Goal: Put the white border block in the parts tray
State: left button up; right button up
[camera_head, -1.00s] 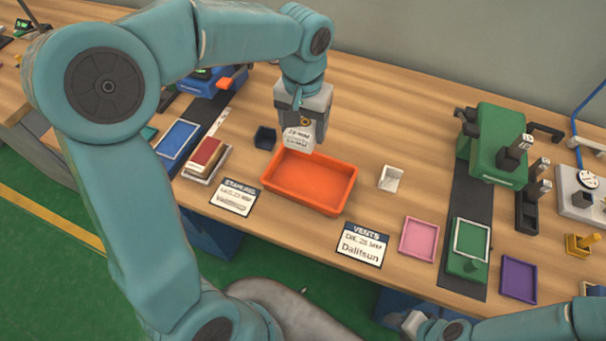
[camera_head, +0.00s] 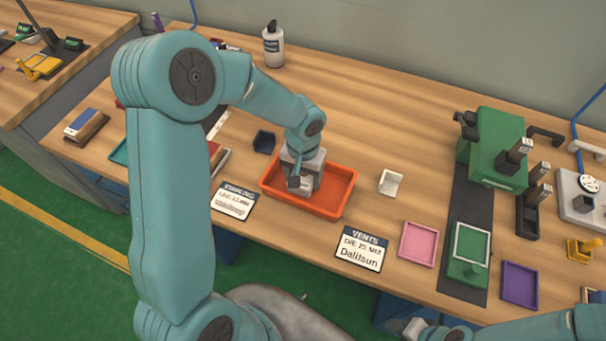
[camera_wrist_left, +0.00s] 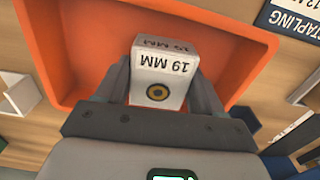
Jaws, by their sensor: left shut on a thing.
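The white border block, marked "19 MM" with a dark and yellow ring, shows in the left wrist view (camera_wrist_left: 162,72). My left gripper (camera_head: 299,190) is shut on it, one finger on each side. The orange parts tray (camera_head: 337,186) stands on the table, and the gripper is down inside its outline. The tray also fills much of the left wrist view (camera_wrist_left: 85,55) behind the block. I cannot tell whether the block touches the tray floor. My right gripper (camera_head: 412,326) shows only partly at the bottom edge; its jaws are not clear.
A small white open piece (camera_head: 390,182) stands right of the tray, and a dark blue bin (camera_head: 264,142) stands to its left. Label cards (camera_head: 361,248) lie in front. Pink (camera_head: 419,243) and purple (camera_head: 519,284) trays and a green press (camera_head: 494,148) are further right. Wood behind the tray is clear.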

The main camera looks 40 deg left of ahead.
aim_at(302, 176)
pick_arm(q)
jog(key=shift+s, duration=0.1)
jog(key=shift+f, duration=0.15)
jog(key=o, duration=1.1)
jog(key=shift+c, duration=0.2)
jog(key=shift+r, duration=0.45)
notch_tip(302, 176, up, 12)
jog(key=shift+f, duration=0.2)
